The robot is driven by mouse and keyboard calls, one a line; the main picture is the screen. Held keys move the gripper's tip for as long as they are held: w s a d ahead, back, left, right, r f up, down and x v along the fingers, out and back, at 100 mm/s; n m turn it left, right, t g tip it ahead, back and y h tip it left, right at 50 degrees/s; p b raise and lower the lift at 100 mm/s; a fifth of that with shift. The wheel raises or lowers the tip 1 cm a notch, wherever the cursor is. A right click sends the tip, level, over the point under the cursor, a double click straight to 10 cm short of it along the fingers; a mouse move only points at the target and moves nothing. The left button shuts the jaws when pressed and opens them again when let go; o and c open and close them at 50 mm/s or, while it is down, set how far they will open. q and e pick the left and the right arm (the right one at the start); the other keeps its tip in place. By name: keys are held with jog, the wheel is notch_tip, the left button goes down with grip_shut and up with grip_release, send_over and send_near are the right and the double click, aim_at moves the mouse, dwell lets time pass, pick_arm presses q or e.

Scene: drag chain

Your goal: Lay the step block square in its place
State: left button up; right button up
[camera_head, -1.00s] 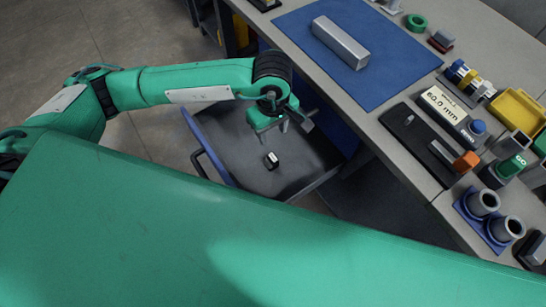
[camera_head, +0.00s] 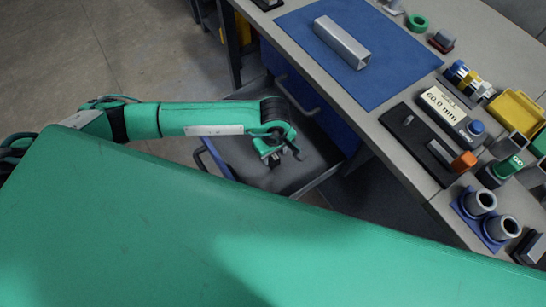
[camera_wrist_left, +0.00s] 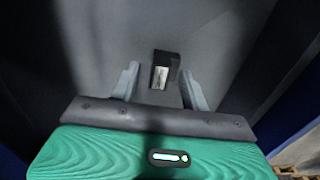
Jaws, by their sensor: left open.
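The step block, a small dark block with a bright metallic face (camera_wrist_left: 161,72), lies on the grey floor of the open drawer (camera_head: 316,165). In the left wrist view it sits between and just beyond my left fingertips. My left gripper (camera_head: 286,156) is over the drawer and open, with nothing held; its spread fingers show in the left wrist view (camera_wrist_left: 160,86). In the head view the gripper hides the block. I cannot tell whether either finger touches it. My right gripper is out of view.
The workbench carries a blue mat (camera_head: 385,65) with a square metal tube (camera_head: 341,42). A 60.0 mm display (camera_head: 450,110), a black plate (camera_head: 420,140), a yellow bin (camera_head: 517,110) and grey cups (camera_head: 480,201) stand to the right. The drawer walls and bench edge are close to my left arm.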

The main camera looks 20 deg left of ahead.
pick_arm(q)
grip_shut()
jog(key=shift+r, duration=0.15)
